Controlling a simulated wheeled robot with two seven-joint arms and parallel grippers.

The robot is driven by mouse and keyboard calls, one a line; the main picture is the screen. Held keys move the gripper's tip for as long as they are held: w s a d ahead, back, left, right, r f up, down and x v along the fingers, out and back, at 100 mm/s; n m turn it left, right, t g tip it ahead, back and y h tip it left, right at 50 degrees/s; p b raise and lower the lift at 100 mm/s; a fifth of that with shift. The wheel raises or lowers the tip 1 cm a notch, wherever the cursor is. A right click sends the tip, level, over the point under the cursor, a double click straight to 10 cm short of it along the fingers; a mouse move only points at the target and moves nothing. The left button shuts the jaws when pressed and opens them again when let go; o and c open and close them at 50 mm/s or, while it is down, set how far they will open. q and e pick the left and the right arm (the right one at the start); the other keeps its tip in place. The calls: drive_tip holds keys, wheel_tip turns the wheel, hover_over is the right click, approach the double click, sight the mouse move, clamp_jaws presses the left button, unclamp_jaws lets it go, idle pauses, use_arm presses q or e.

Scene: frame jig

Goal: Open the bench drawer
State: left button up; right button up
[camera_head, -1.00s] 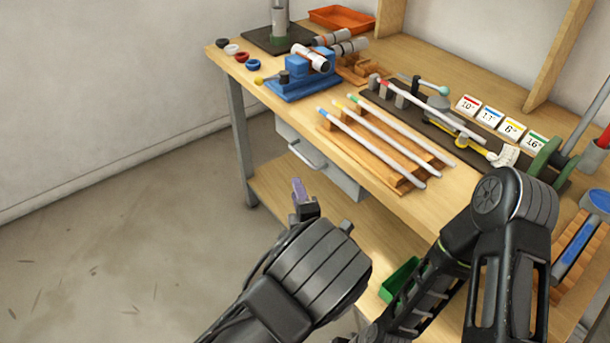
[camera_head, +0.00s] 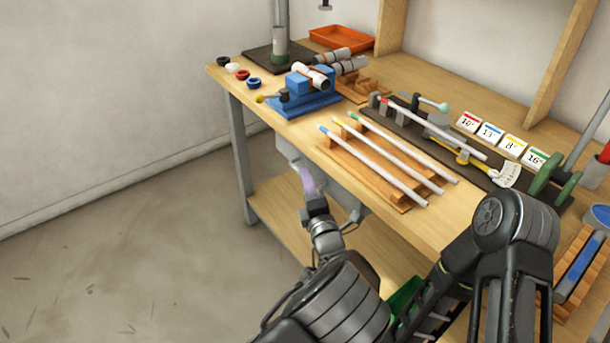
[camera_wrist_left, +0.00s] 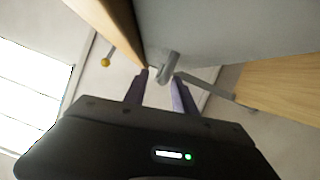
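The grey bench drawer (camera_head: 346,193) hangs under the bench top, and I see no gap showing it pulled out. In the left wrist view its front (camera_wrist_left: 235,30) fills the upper right, with the bar handle (camera_wrist_left: 168,68) standing out from it. My left gripper (camera_head: 307,182) is at the drawer front, largely covering the handle in the head view. In the left wrist view its two purple fingers (camera_wrist_left: 159,88) are apart, with the handle end just ahead between their tips. I cannot tell whether they touch it. My right gripper is out of view.
The wooden bench top (camera_head: 235,80) carries a blue vise (camera_head: 303,95), rods on a wooden rack (camera_head: 375,165), and number cards (camera_head: 490,135). A lower shelf (camera_head: 270,205) and a bench leg (camera_head: 240,145) are near the drawer. The floor (camera_head: 120,240) to the left is clear.

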use_arm(q)
drive_tip(key=shift+x, duration=1.3)
clamp_jaws()
idle(0.5)
